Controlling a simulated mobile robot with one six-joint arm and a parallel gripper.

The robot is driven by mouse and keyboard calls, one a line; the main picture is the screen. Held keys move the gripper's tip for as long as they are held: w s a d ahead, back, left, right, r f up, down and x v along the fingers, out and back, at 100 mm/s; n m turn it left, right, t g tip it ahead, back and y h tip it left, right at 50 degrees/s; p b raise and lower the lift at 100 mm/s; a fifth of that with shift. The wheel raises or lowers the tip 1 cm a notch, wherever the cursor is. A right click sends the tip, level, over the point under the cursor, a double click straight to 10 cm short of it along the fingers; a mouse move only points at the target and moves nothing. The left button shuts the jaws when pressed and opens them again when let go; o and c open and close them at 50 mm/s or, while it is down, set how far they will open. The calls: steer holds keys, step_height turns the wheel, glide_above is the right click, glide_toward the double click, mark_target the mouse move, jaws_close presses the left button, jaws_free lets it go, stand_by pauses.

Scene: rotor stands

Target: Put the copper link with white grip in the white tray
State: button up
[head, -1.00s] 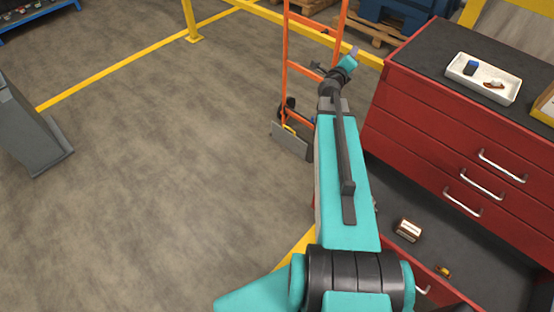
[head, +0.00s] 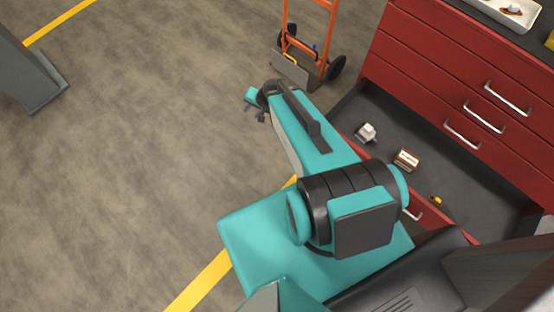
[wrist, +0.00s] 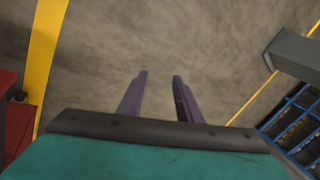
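The white tray (head: 527,22) is on top of the red cabinet at the upper right of the head view, cut off by the frame edge. A small copper-brown piece (head: 512,10) lies in it. In the open drawer below lie a brown-and-white block (head: 406,160), a whitish piece (head: 366,132) and a small yellow-and-dark piece (head: 437,201). I cannot tell for certain which is the copper link with white grip. My gripper (wrist: 160,78) has its two purple fingers apart with nothing between them. In the head view it is over the floor, left of the drawer.
The red cabinet (head: 425,62) has its bottom drawer (head: 385,110) pulled out on the right. An orange hand truck (head: 300,48) stands behind my arm. A grey post (head: 25,75) stands at the left. The floor between is clear.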

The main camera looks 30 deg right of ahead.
steer(key=s+a+f+n+g+h, duration=0.1)
steer(key=s+f+n+g, duration=0.1)
steer(key=s, duration=0.7)
steer(key=s+a+f+n+g, duration=0.1)
steer(key=s+n+g, duration=0.3)
steer(key=s, duration=0.6)
steer(key=s+a+f+n+g+h, duration=0.1)
steer(key=s+f+n+g, duration=0.2)
steer(key=s, duration=0.7)
steer(key=shift+f+g+h, duration=0.3)
steer(key=shift+f+g, duration=0.3)
steer(key=shift+a, duration=0.15)
step_height(320, 180, down, 3)
steer(key=b, duration=0.3)
steer(key=shift+s, duration=0.15)
steer(key=shift+s, duration=0.1)
